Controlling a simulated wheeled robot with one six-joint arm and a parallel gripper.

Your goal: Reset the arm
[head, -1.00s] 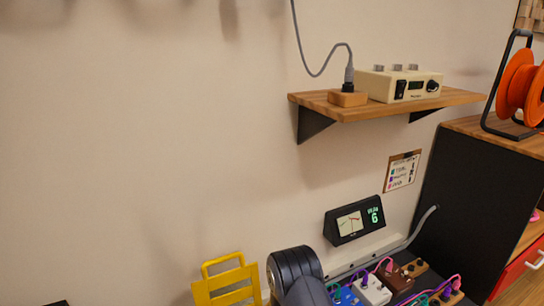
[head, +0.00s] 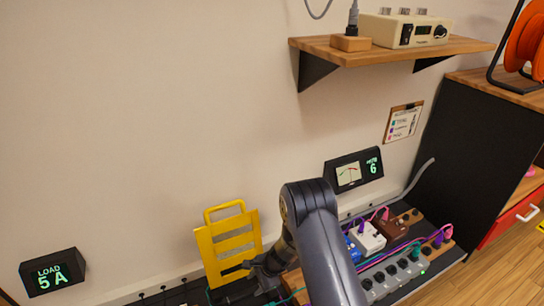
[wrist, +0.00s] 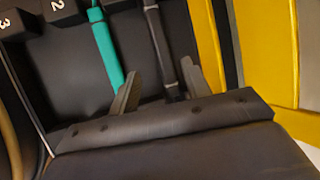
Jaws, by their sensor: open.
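My gripper (head: 264,277) is in the lower middle of the head view, at the end of my dark grey arm, in front of the lower part of a yellow slatted frame (head: 228,240). In the wrist view my gripper (wrist: 160,90) shows two grey fingers standing apart. A black cable (wrist: 158,45) runs behind the space between them. A teal cable (wrist: 106,45) passes by the left finger. I cannot tell that either cable is touched. The yellow frame also shows at the right of the wrist view (wrist: 265,50).
Power strips (head: 385,275) with coloured plugs lie right of my arm. A meter (head: 353,171) reading 6 stands behind them. A load display (head: 53,272) reads 5 A at left. A wooden shelf (head: 390,48) juts from the wall, and a dark cabinet (head: 480,160) stands right.

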